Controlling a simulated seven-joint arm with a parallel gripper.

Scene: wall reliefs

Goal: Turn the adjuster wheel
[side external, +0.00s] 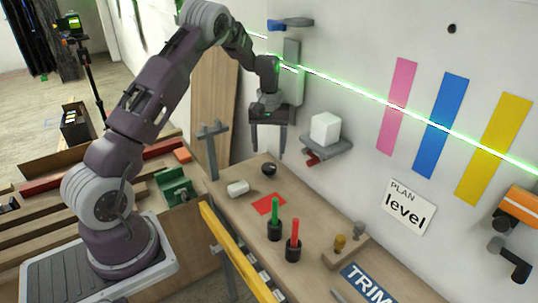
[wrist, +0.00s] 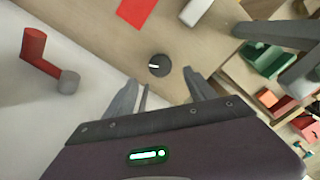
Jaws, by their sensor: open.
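A small round black dial (side external: 269,169) with a pale pointer line lies on the wooden bench close to the wall. It looks like the adjuster wheel, and it also shows in the wrist view (wrist: 159,66) just beyond my fingers. My gripper (side external: 266,148) points down above the dial, with its fingers spread and nothing between them. In the wrist view my gripper (wrist: 160,85) has one finger to either side of the dial's line. The gripper looks apart from the dial.
A red crank (wrist: 38,52) with a grey end sticks out from the wall. A shelf (side external: 328,145) with a white block (side external: 325,128) is right of my gripper. A white cylinder (side external: 238,188), a red patch (side external: 268,204) and a grey post (side external: 211,150) are near the dial.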

